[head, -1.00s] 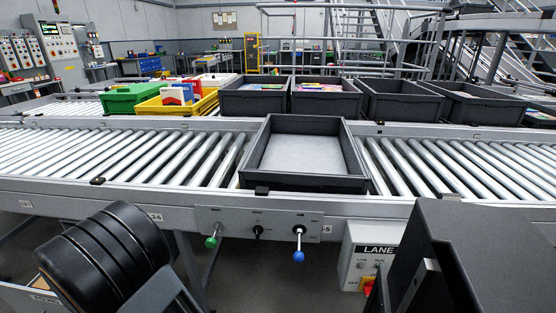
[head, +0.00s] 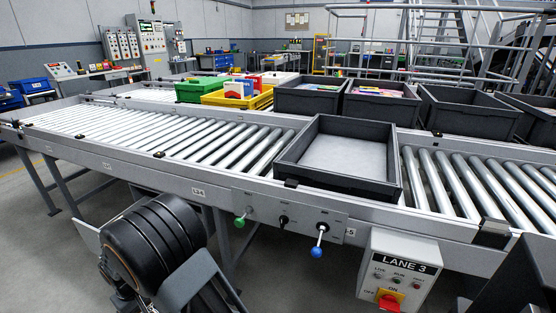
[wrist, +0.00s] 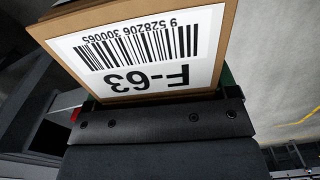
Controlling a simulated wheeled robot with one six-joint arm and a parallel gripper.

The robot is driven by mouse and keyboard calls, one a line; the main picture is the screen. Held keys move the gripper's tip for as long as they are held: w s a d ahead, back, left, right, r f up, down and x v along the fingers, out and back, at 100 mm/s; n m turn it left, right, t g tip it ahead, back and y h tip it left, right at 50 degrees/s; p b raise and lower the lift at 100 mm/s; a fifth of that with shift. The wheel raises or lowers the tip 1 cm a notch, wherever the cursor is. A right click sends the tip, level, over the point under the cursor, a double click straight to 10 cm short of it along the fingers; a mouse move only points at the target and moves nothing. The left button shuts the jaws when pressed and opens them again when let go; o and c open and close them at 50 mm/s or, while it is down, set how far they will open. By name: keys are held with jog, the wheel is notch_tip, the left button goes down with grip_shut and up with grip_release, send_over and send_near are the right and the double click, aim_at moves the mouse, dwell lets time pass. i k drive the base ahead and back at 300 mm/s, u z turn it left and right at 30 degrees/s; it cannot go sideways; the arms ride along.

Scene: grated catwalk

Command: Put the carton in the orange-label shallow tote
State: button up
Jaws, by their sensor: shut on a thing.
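The carton (wrist: 140,45) is brown with a white label reading F-63 and a barcode, seen upside down in the wrist view. My gripper (wrist: 160,112) is shut on it, with a dark finger bar across its near edge. The far side of the carton is hidden. In the head view neither the gripper tip nor the carton can be made out. A dark grey shallow tote (head: 336,184) sits on the near roller conveyor and looks empty, with a pale floor. I see no orange label on it from here.
Deeper grey totes (head: 308,101) stand in a row behind, some with contents. A green bin (head: 203,92) and a yellow bin (head: 236,101) stand to their left. Rollers (head: 170,130) left of the shallow tote are clear. A LANE 3 control box (head: 399,272) hangs at the conveyor's front.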

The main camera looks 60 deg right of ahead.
aim_at(339, 170)
jog(key=k, duration=0.65)
jog(key=u, duration=0.7)
jog(key=i, duration=0.45)
jog(key=z, duration=1.85)
